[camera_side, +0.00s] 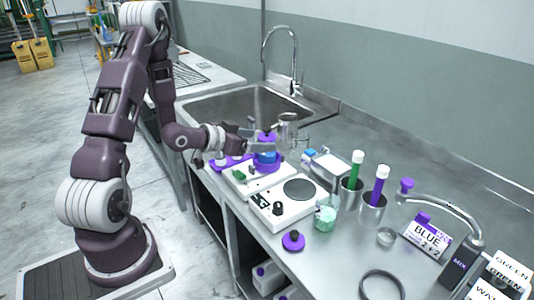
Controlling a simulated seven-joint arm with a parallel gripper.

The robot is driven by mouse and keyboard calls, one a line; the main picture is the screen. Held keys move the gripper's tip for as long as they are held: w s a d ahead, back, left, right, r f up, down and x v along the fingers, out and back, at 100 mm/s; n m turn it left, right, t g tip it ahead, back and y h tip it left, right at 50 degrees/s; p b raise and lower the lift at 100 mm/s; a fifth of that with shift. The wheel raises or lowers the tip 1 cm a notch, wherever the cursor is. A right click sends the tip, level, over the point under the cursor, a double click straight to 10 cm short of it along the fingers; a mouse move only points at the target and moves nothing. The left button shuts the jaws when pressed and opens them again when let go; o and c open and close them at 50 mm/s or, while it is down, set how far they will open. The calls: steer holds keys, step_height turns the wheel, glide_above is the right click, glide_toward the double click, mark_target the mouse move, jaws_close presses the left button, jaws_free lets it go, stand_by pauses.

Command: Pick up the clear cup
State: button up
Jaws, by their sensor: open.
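A clear, see-through cup-like vessel (288,132) stands behind and just right of my gripper, near the sink's front right corner. My gripper (268,145) is open, with its fingers pointing right. It is beside a blue container with a purple top (266,157), which partly overlaps the fingers in the picture. I cannot tell whether the fingers touch anything. A second small translucent vessel with pale green contents (325,218) stands on the counter in front, well away from my gripper.
White plate devices (285,205) sit along the counter's front edge. A sink (235,108) with a tall faucet lies behind.

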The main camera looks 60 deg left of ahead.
mark_target(273, 141)
steer(key=shift+f, duration=0.6)
steer(key=x, duration=0.7)
steer(key=shift+w+a+r, duration=0.1)
steer(key=shift+w+r, duration=0.15)
steer(key=shift+r, duration=0.1)
jaws_close()
